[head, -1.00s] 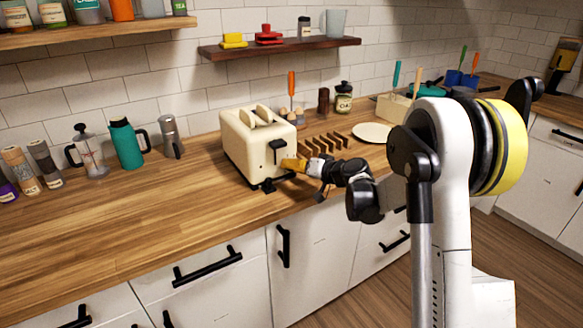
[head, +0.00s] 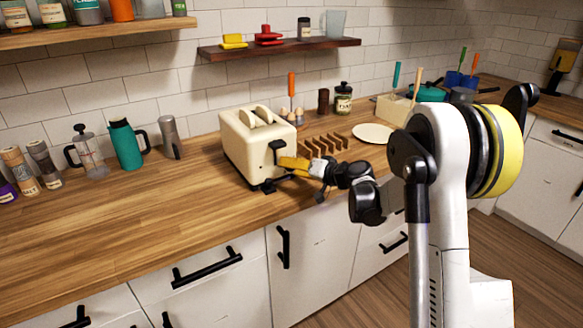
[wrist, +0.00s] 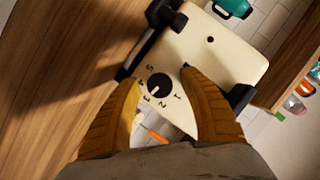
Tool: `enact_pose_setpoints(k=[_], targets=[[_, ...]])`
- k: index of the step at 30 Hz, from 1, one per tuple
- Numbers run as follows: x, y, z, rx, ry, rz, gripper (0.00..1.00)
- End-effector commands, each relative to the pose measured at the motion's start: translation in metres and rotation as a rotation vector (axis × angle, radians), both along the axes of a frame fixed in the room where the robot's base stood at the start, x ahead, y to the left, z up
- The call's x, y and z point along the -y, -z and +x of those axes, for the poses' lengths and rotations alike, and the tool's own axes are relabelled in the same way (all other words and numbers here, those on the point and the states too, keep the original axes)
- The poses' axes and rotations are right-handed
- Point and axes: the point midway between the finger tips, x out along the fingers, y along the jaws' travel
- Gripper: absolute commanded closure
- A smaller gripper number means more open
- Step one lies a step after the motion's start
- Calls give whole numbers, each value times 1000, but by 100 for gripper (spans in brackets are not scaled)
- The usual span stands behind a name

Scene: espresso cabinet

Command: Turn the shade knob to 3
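The cream toaster (head: 240,148) stands on the wooden counter, with bread in its top slots. In the wrist view its front panel (wrist: 215,60) carries the round black shade knob (wrist: 159,86), ringed by the numbers 1 to 5. A small pale mark on the knob appears to point down-left, toward the 3 side; its exact setting is too small to tell. My gripper (wrist: 159,79) has its two yellow fingers apart, one on each side of the knob, with gaps visible. In the head view my gripper (head: 293,163) is at the toaster's front and hides the knob.
The toaster's black lever (head: 277,146) is just above my gripper. A wooden rack (head: 325,144) and a white plate (head: 373,133) are to the right. A teal flask (head: 127,145) and a grey grinder (head: 170,138) stand left. The front counter is clear.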

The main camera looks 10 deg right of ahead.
Motion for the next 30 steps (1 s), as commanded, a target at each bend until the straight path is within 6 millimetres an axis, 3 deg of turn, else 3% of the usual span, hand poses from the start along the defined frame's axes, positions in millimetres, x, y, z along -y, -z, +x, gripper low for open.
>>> enact_pose_setpoints(k=[11, 24, 30], targets=[[4, -3, -4, 1, 3, 1, 48], [51, -27, -75, 1, 3, 1, 48], [63, -33, -93, 1, 2, 1, 48]])
